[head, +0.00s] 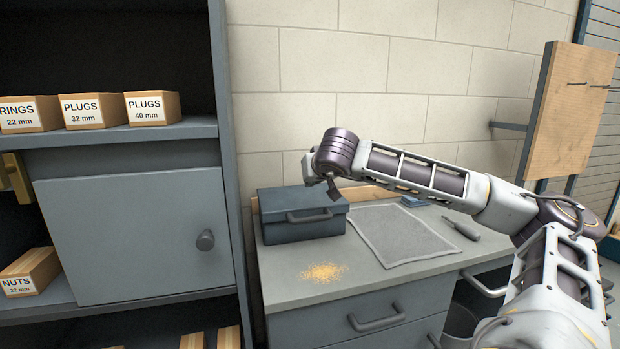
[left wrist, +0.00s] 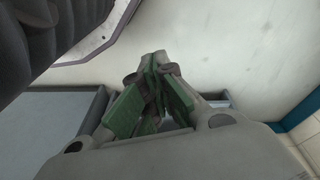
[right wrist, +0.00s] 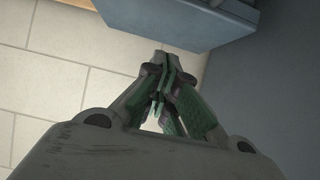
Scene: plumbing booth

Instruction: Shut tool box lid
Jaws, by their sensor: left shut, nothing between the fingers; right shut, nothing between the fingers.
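The blue-grey tool box (head: 285,229) stands at the back left of the grey worktop, with a dark handle on its front. Its lid (head: 283,199) looks down and level on the box; I cannot tell whether a thin gap is left. My right gripper (head: 334,190) is shut and empty at the lid's right end, partly covering it; I cannot tell if it touches. In the right wrist view its closed fingers (right wrist: 168,62) point toward a blue-grey box edge (right wrist: 165,22). My left gripper (left wrist: 157,62) is shut and empty, seen only in the left wrist view.
A grey mat (head: 398,236) and a dark-handled tool (head: 461,229) lie on the worktop (head: 345,290). A patch of sawdust-like crumbs (head: 322,272) lies in front of the box. A shelf unit (head: 228,150) stands close on the left. My right arm reaches across above the mat.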

